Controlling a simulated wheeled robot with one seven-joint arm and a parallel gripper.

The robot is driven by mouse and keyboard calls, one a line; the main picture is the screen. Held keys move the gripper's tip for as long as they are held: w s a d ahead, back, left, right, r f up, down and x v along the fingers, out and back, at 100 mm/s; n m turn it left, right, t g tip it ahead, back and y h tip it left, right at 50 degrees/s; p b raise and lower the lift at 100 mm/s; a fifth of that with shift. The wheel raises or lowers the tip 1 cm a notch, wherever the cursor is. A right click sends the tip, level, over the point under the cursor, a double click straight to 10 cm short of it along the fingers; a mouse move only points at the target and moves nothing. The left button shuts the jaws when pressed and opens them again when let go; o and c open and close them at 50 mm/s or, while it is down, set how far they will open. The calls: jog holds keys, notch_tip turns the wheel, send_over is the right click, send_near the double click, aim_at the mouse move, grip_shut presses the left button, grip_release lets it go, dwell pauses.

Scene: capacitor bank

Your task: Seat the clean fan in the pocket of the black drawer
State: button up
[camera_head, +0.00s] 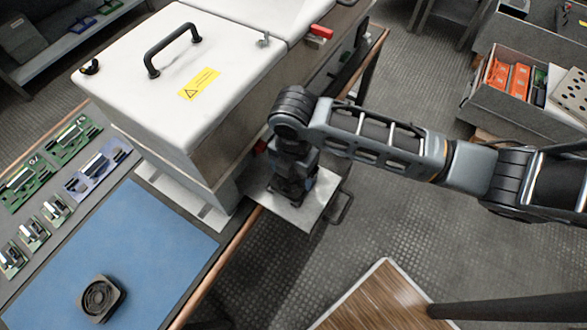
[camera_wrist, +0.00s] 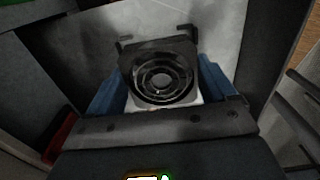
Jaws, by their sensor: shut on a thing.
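My gripper (camera_head: 293,192) points down over the pulled-out drawer (camera_head: 318,210), which shows as a grey metal tray with a dark handle. In the wrist view, my gripper's blue fingers (camera_wrist: 162,90) are shut on the sides of a black square fan (camera_wrist: 162,78) with concentric guard rings. Black corner brackets (camera_wrist: 187,32) of the pocket show at the fan's far edge. The fan lies close to these brackets; I cannot tell whether it rests on the drawer floor. The gripper hides this fan in the head view. Another dark fan (camera_head: 101,298) lies on the blue mat.
The white-lidded cabinet (camera_head: 190,75) stands directly behind and left of the drawer. Several circuit boards (camera_head: 100,165) lie on the bench at left. A wooden-topped surface (camera_head: 385,300) is at the front, and a bin with orange parts (camera_head: 520,85) is at upper right.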

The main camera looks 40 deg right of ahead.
jog(key=shift+f, duration=0.5)
jog(key=o, duration=0.9)
jog(key=shift+r, duration=3.9)
